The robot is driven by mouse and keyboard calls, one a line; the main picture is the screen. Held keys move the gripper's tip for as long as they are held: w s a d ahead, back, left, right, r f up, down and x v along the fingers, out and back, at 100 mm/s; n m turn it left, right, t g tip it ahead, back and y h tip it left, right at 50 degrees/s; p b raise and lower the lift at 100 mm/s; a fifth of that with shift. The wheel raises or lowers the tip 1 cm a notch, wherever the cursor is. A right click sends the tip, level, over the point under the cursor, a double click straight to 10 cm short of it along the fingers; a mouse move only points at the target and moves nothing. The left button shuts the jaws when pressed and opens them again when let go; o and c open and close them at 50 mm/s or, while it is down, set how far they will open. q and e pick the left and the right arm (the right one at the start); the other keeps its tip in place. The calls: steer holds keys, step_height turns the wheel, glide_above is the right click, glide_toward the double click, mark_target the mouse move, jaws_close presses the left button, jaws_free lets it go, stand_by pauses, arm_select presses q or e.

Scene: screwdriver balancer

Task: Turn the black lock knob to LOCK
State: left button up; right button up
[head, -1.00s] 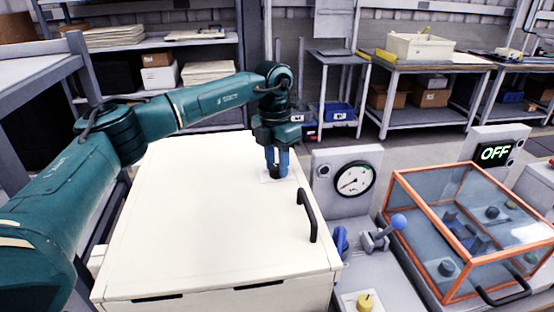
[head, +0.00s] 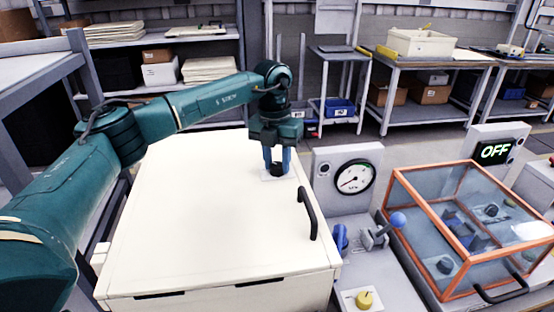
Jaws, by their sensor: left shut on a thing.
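The black lock knob (head: 277,170) sits on a small pale plate (head: 268,177) near the back right of the cream lid (head: 200,225). My left gripper (head: 277,163) points straight down over the knob, with its blue fingers shut on either side of it. The fingers and wrist cover part of the knob and plate, and I cannot read any marking there. My right gripper is not in view.
A black handle (head: 307,214) stands on the lid's right side. To the right are a dial gauge (head: 354,177), a blue-knobbed lever (head: 397,220), a yellow knob (head: 364,299), an orange-framed clear cover (head: 470,230) and a display reading OFF (head: 495,151).

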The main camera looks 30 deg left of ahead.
mark_target(275, 163)
arm_select(q)
steer(key=o, duration=1)
steer(key=shift+r, duration=0.1)
steer(key=r, duration=0.4)
steer(key=r+b, duration=0.1)
steer(key=r, duration=0.8)
steer(key=shift+a, duration=0.3)
